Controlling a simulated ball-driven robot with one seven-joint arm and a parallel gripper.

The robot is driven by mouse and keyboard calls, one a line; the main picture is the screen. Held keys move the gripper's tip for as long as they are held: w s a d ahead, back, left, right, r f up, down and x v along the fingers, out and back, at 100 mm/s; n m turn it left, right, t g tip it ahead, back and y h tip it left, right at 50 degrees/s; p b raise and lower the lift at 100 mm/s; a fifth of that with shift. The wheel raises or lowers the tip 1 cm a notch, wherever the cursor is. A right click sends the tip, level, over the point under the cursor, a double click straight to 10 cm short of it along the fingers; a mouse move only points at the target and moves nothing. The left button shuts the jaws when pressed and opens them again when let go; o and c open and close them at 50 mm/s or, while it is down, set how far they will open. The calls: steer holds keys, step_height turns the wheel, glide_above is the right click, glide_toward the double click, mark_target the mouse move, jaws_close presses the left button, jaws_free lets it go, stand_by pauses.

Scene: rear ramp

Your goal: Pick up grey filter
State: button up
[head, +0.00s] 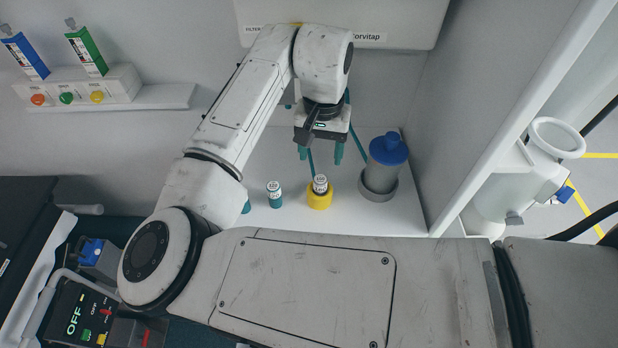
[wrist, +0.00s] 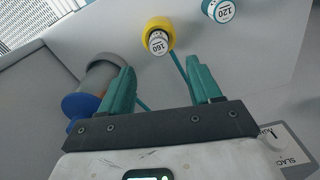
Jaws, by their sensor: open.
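The grey filter (head: 383,177) appears to be the grey cylinder with a blue cap, standing upright in a grey ring holder on the white shelf. In the wrist view the grey cylinder (wrist: 97,77) with its blue cap is at the left, partly behind a finger. My gripper (head: 320,154) is open, teal fingers pointing down, to the left of the filter and above the shelf. Its fingers (wrist: 163,82) are apart with nothing between them; the filter lies outside the left finger in the wrist view.
A small white-labelled vial (head: 320,184) stands in a yellow holder (head: 319,201) below my gripper. A teal vial (head: 275,194) stands left of it, and another teal piece is partly hidden by my arm. The right side wall (head: 470,110) is close to the filter.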

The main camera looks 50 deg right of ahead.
mark_target(320, 178)
steer(key=f, duration=0.4)
steer(key=shift+d, duration=0.3)
steer(key=shift+a+f+p, duration=0.2)
steer(key=shift+f+p, duration=0.7)
steer(key=shift+f, duration=1.7)
steer(key=shift+c, duration=0.4)
steer(key=c, duration=1)
